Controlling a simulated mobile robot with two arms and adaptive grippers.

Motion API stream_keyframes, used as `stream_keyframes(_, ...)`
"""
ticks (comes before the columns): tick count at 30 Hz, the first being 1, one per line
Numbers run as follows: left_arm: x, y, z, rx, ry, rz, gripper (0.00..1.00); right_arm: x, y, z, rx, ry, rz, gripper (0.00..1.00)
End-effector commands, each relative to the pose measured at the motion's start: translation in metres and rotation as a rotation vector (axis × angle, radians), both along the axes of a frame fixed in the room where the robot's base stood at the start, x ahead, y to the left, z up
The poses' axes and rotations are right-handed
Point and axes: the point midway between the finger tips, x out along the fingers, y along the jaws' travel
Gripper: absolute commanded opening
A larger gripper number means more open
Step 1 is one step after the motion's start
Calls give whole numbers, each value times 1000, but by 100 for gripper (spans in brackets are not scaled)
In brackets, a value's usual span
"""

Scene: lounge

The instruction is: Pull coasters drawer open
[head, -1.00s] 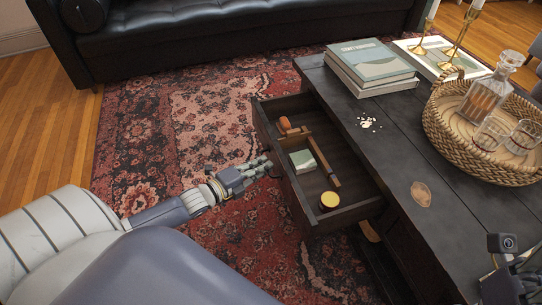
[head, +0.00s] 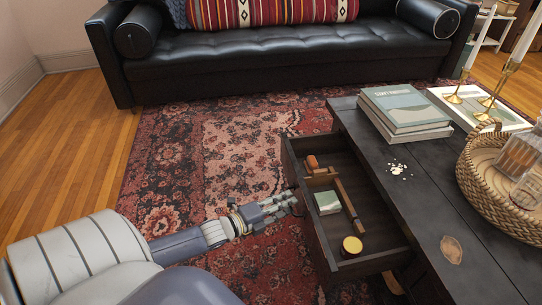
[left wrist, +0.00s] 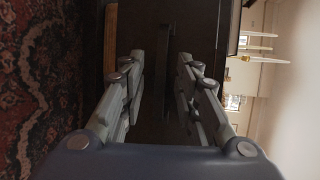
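The drawer (head: 318,232) of the dark coffee table stands pulled out, its inside showing. It holds a green-and-white block (head: 327,202), a round yellow-topped tin (head: 352,246), a wooden stick-like piece (head: 349,206) and an orange-brown rounded piece (head: 312,163). My left gripper (head: 291,201) is at the outside of the drawer front. In the left wrist view its fingers (left wrist: 160,62) are spread apart, facing the dark front, with a dark upright bar, seemingly the handle (left wrist: 166,42), between them. Contact with the bar cannot be told. My right gripper is out of view.
The coffee table (head: 425,205) carries books (head: 405,108), a woven tray (head: 482,195) with glassware, and brass candlesticks (head: 492,100). A black sofa (head: 280,62) stands at the back. The patterned rug (head: 225,150) left of the drawer is clear.

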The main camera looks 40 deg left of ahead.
Motion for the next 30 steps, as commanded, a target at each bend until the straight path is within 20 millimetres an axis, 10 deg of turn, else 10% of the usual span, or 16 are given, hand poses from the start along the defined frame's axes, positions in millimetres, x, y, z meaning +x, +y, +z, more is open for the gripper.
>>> stream_keyframes(18, -87, 22, 15, -1, 4, 0, 30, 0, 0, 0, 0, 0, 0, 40)
stream_keyframes(30, -111, 29, 20, -1, 2, -1, 30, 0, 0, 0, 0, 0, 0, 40)
